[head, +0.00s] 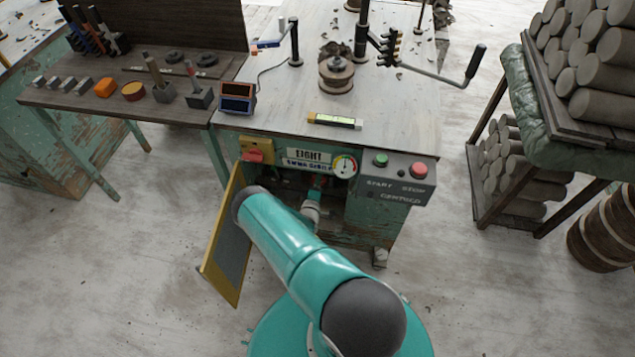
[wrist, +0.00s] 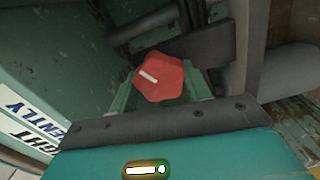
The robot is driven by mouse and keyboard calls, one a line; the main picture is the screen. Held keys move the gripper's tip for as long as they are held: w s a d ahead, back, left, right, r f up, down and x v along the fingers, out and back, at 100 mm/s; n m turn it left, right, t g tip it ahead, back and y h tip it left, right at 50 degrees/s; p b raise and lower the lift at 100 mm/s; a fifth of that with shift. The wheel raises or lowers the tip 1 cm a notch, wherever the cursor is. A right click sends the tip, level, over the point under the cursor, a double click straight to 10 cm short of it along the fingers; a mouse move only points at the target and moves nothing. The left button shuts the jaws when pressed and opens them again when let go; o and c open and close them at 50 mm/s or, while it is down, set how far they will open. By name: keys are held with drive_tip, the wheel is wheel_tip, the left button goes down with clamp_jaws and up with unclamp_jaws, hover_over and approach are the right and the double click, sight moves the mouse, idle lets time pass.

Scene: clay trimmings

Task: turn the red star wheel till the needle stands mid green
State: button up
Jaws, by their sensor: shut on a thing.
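The red star wheel (wrist: 160,79) sits between the green fingers of my gripper (wrist: 161,91) in the wrist view. The gripper is shut on it. A white mark on the wheel's face slants down to the right. In the head view a small red part of the wheel (head: 320,182) shows inside the open bay under the bench, with my gripper (head: 315,194) reaching in at it. The round gauge (head: 345,166) hangs on the bench front just above and to the right. Its needle is too small to read surely against the coloured bands.
A yellow-edged door panel (head: 222,245) stands open left of my arm. A control box (head: 390,178) with green and red buttons is on the right of the bay. A yellow switch box (head: 257,150) is on the left. Clay logs (head: 605,75) are stacked at right.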

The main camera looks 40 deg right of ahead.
drive_tip(key=o, duration=1)
drive_tip(key=v, duration=1.3)
drive_tip(key=shift+s+a, duration=0.25)
drive_tip(key=shift+a, duration=0.05)
